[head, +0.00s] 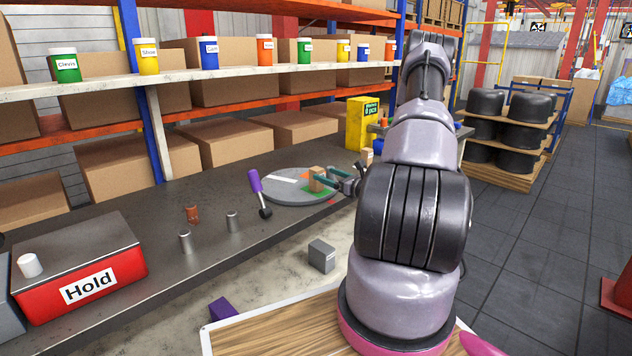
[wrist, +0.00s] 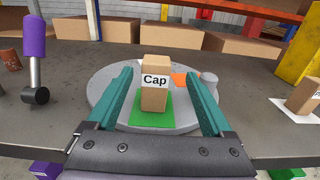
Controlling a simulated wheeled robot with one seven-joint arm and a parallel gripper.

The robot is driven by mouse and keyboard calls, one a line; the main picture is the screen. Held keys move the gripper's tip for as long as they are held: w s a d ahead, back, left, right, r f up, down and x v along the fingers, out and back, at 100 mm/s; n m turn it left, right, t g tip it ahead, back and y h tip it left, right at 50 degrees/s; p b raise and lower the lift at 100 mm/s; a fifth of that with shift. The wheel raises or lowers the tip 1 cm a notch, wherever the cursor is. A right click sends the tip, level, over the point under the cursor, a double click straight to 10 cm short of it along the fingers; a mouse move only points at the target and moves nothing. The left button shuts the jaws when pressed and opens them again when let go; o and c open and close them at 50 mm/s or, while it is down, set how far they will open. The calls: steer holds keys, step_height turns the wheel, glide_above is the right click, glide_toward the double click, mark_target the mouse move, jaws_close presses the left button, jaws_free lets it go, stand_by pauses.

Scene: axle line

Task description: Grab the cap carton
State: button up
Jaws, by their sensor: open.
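The cap carton (wrist: 154,92) is a small brown box with a white "Cap" label. It stands upright on a green patch (wrist: 152,118) of a round grey turntable (wrist: 106,97). In the head view the carton (head: 316,180) is on the turntable (head: 283,198), partly beside my gripper. My gripper (wrist: 157,85) is open, with one teal finger on each side of the carton in the wrist view and visible gaps between. In the head view my gripper (head: 326,180) reaches in from the right at carton height. Whether the fingertips fully flank the carton is unclear.
A yellow box (head: 361,124) stands behind right. Another labelled carton (wrist: 303,95) is at the right in the wrist view.

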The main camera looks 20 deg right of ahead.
mark_target(321, 172)
steer(key=x, duration=0.5)
steer(key=shift+a+r, duration=0.1)
steer(key=shift+a, duration=0.25)
jaws_close()
